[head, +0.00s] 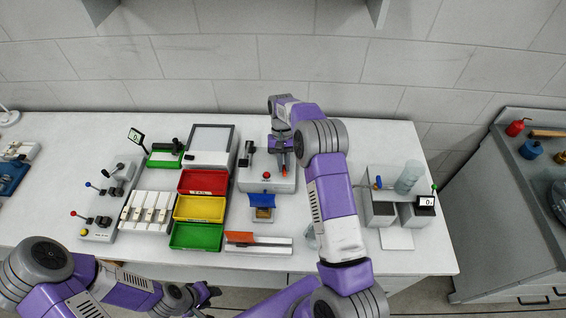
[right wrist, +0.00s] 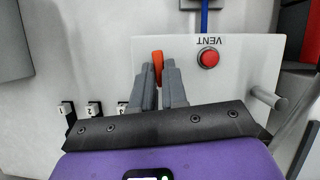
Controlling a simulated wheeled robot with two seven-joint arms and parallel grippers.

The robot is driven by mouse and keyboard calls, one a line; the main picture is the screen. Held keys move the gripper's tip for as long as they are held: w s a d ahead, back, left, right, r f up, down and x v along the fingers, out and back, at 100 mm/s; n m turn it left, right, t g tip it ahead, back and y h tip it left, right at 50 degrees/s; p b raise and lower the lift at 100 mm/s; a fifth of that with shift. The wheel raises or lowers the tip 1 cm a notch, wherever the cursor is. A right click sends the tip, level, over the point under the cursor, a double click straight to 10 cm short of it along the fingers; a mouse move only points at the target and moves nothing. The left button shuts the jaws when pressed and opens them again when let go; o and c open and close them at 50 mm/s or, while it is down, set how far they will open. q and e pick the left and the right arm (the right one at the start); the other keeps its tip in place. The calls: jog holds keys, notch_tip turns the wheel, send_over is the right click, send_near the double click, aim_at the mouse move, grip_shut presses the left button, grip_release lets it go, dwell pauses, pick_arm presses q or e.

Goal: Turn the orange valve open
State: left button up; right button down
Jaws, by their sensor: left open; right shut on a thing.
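The orange valve (right wrist: 157,60) shows as a small orange handle on a pale panel in the right wrist view. My right gripper (right wrist: 166,82) is shut on it, with the handle between the two grey fingertips, which hide its lower part. In the head view, my right gripper (head: 281,158) is at the grey-white unit (head: 250,182) at the back middle of the bench, and the arm hides part of the unit. My left gripper (head: 207,293) is open and empty, low in the head view in front of the bench edge.
A red button (right wrist: 208,58) labelled VENT sits right of the valve. Red (head: 203,182), yellow (head: 200,208) and green (head: 196,237) trays stand to the left of the unit. A blue-topped block (head: 262,200) stands in front of it.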

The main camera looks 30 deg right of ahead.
jog(key=shift+d+m, duration=0.1)
jog(key=shift+m, duration=0.6)
jog(key=shift+m+t+y, duration=0.3)
jog(key=c, duration=1.2)
grip_release()
jog(key=shift+o, duration=0.2)
jog(key=v, duration=0.7)
jog(key=shift+r, duration=0.25)
jog(key=shift+w+p, duration=0.15)
jog(key=shift+p, duration=0.15)
